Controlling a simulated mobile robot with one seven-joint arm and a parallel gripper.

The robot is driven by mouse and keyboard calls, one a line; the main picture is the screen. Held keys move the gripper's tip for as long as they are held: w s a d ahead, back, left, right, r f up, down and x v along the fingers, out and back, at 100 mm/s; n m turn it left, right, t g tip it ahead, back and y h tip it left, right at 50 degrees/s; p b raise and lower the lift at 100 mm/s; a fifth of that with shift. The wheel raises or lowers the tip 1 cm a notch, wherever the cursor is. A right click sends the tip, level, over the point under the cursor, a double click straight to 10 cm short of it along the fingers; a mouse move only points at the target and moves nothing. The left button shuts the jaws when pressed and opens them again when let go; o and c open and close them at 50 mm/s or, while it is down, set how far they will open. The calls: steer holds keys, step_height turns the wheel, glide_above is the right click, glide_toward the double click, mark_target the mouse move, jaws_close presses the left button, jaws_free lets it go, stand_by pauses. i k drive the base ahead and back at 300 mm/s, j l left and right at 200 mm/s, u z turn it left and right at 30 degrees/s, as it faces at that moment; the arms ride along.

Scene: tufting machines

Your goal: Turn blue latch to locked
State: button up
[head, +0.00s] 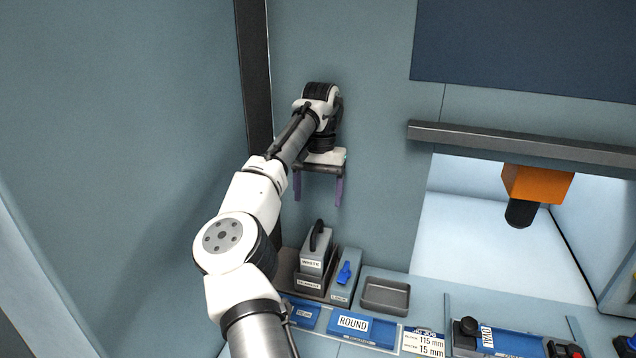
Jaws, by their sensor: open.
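The blue latch (345,272) is a small blue lever on a grey block (341,288) low in the middle of the head view. It stands at a slant, its upper end leaning right. My gripper (318,200) hangs above and slightly left of the latch, pointing down. Its two purple fingers are apart with nothing between them, well clear of the latch.
Left of the latch stands a grey box (313,262) with a black handle, labelled WHITE. Right is an empty grey tray (386,296). In front lies a blue ROUND plate (353,325). An orange machine head (537,184) hangs in the recess at right.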

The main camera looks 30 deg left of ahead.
mark_target(344, 273)
steer(key=k+l, duration=0.3)
steer(key=k, duration=0.15)
steer(key=k+l, duration=0.35)
steer(key=k, duration=0.1)
